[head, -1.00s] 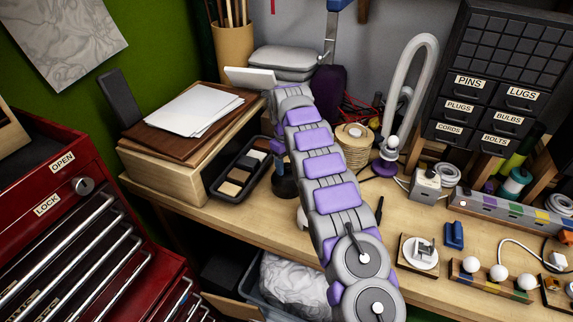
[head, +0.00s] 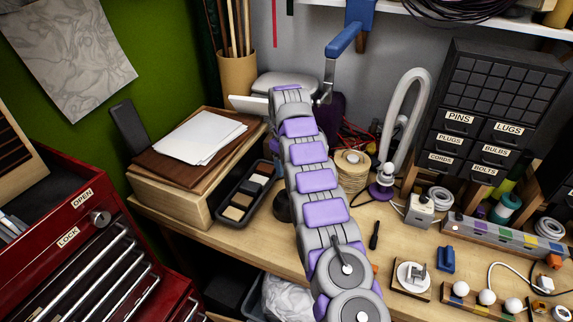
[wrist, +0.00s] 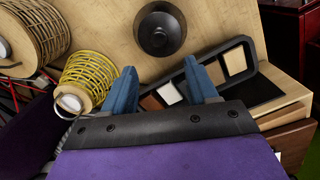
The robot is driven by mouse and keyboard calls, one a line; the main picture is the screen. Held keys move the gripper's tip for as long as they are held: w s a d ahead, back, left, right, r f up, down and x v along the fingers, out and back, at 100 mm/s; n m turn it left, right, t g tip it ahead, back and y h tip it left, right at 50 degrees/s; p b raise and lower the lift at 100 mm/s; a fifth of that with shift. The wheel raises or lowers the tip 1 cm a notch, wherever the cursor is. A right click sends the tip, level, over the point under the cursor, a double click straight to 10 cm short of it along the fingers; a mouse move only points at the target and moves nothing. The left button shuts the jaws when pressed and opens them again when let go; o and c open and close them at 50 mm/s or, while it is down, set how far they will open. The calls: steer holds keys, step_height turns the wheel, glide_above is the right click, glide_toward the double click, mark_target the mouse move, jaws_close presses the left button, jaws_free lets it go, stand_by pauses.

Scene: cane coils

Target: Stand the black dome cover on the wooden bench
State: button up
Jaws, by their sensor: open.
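The black dome cover (wrist: 161,30) stands on the wooden bench (wrist: 105,14), knob up, at the top of the wrist view. In the head view only part of the dome cover (head: 281,209) shows beside my arm, to the right of the black tray. My gripper (wrist: 160,86) is open, with its two blue fingers spread and nothing between them. It is apart from the dome, which lies beyond the fingertips in the wrist view. In the head view my gripper is hidden behind my arm.
A black tray (head: 229,219) with sample blocks is close left of the dome. A cane coil (head: 352,165) and a yellow-wound coil (wrist: 92,80) are near my gripper. A wooden box (head: 168,198) with papers, a drawer cabinet (head: 497,85) and a lamp (head: 404,120) stand around the bench.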

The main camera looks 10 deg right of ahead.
steer(key=shift+r, duration=0.15)
steer(key=s+r+m, duration=0.2)
steer(key=s+r, duration=0.6)
steer(key=s, duration=0.3)
steer(key=s+r+m, duration=0.1)
steer(key=s+r, duration=0.6)
steer(key=s, duration=0.4)
steer(key=s+f+m, duration=0.1)
steer(key=s+f, duration=0.1)
steer(key=s, duration=1.5)
steer(key=s+f+m+g, duration=0.1)
steer(key=s+f+m, duration=0.1)
steer(key=s, duration=1.5)
steer(key=shift+d+f+m, duration=0.2)
steer(key=shift+f+m, duration=0.1)
steer(key=shift+f, duration=0.4)
